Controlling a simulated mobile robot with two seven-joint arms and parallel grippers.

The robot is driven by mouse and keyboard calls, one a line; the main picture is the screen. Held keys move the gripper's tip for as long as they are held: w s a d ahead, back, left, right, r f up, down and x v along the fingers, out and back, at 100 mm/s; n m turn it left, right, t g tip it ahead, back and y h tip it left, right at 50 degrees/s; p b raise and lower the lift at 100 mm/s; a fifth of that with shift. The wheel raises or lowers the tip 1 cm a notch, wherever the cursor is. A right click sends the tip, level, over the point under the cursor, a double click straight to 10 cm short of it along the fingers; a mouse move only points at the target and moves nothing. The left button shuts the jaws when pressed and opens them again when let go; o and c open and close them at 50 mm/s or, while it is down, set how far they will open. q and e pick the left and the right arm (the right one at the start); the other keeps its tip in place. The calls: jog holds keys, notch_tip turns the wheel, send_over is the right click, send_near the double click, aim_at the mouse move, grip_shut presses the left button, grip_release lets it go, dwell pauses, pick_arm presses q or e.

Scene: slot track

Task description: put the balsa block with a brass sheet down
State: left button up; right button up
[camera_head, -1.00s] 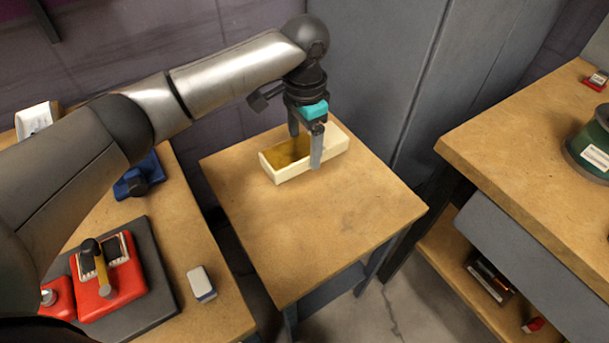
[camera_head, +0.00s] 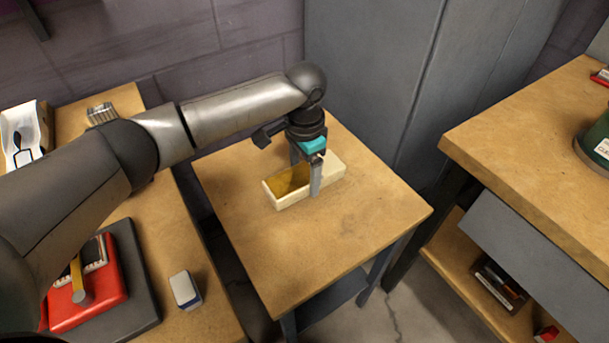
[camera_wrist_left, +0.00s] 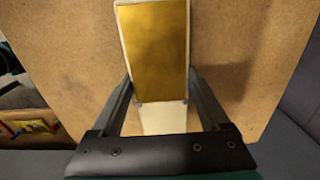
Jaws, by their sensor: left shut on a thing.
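The balsa block (camera_head: 329,176) is a pale, long box shape with a brass sheet (camera_head: 291,179) on its top at the left part. It is at the small wooden table (camera_head: 350,235), towards its back; whether it rests on the top or hangs just above it I cannot tell from the head view. My left gripper (camera_head: 305,182) points down and is shut on the block, one finger on each long side. In the left wrist view the block (camera_wrist_left: 163,118) lies between the fingers, with the brass sheet (camera_wrist_left: 155,48) facing up. My right gripper is not in view.
A left bench holds a red device (camera_head: 92,290) on a dark mat and a small grey-white block (camera_head: 185,290). A right bench (camera_head: 520,150) carries a green spool (camera_head: 596,135). A grey cabinet (camera_head: 390,70) stands behind. The small table's front half is clear.

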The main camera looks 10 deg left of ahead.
pick_arm(q)
jog(key=shift+f, duration=0.15)
jog(key=o, duration=1.2)
jog(key=shift+o, duration=0.2)
